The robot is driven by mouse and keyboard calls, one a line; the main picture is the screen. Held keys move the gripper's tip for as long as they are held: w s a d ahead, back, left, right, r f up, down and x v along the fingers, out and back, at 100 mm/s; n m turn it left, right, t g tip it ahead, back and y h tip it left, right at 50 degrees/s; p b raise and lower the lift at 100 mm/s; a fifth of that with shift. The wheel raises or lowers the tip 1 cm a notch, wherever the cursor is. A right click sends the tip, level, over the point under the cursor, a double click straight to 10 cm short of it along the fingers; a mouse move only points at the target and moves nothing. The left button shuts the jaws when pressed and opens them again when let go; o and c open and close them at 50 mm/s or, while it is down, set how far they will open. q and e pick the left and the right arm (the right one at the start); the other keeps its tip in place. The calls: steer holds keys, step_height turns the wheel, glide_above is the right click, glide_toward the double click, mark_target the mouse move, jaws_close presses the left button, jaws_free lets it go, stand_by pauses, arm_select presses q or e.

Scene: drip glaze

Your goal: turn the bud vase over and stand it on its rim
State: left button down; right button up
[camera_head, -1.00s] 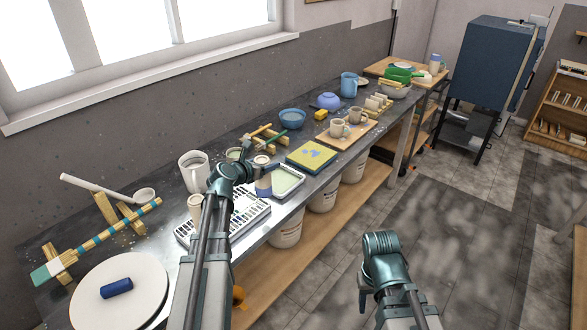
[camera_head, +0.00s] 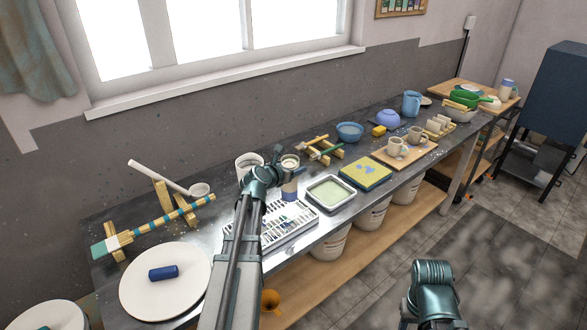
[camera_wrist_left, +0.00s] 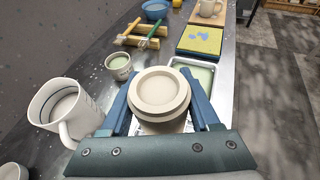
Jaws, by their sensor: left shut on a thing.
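In the left wrist view the vase (camera_wrist_left: 160,90) shows a pale, round, ringed end facing the camera, with the blue fingers of the left gripper (camera_wrist_left: 161,103) on both sides. I cannot tell whether its lower end touches anything. My right arm's wrist (camera_head: 433,283) hangs in front of the bench; its jaws are not clear.
A round white board (camera_head: 165,282) with a blue roll (camera_head: 163,272) lies nearer.

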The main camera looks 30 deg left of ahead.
arm_select(q)
steer(key=shift+f+b, duration=2.9)
steer(key=shift+f, duration=0.1)
steer(key=shift+f+b, duration=0.4)
steer(key=shift+c, duration=0.2)
jaws_free()
steer(key=p+v, duration=0.5)
steer(key=v, duration=0.9)
steer(key=shift+w, duration=0.1)
